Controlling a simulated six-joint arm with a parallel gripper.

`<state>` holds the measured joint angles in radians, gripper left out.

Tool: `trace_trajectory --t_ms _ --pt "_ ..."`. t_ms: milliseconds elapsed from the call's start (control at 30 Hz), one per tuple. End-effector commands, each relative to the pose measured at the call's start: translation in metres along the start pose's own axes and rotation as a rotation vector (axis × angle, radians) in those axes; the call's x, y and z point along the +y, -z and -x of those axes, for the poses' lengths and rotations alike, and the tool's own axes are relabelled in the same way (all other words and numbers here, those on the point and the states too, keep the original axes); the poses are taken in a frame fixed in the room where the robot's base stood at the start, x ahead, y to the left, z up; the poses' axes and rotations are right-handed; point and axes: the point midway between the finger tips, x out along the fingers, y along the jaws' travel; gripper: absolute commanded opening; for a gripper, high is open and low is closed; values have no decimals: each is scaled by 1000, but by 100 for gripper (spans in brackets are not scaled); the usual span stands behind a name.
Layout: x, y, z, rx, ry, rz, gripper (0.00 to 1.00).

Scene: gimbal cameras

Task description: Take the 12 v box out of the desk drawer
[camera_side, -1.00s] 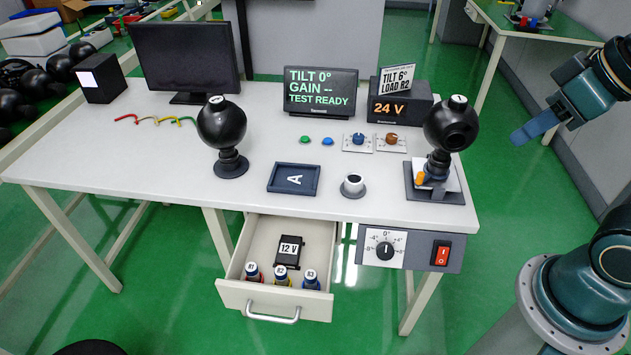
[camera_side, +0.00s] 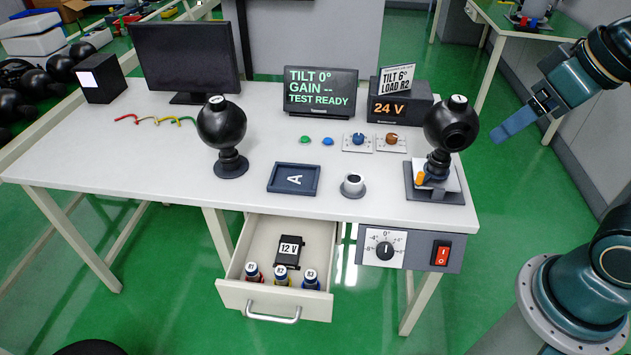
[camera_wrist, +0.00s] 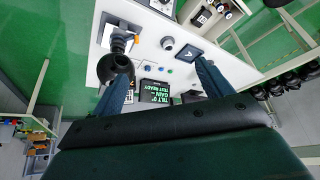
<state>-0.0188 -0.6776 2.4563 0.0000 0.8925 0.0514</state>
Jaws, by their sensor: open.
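The 12 V box (camera_side: 289,251) is a small black box with a white label. It lies in the open desk drawer (camera_side: 257,298), behind several small labelled bottles (camera_side: 282,277). My gripper (camera_side: 500,135) is at the right, in the air beyond the desk's right edge, well away from the drawer and holding nothing. In the wrist view my gripper (camera_wrist: 160,80) shows its two blue fingers apart, with nothing between them but the desk top below. The open drawer shows at the top of the wrist view (camera_wrist: 203,14), upside down.
A control panel (camera_side: 411,248) hangs right of the drawer. Space above the drawer is clear.

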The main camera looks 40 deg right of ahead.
Motion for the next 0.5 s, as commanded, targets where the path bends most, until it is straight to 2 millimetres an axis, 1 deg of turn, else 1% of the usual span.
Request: trace_trajectory --t_ms 267,500 --pt "-14 45 -18 -60 14 -86 78" --pt "-33 84 -44 -115 19 -173 78"
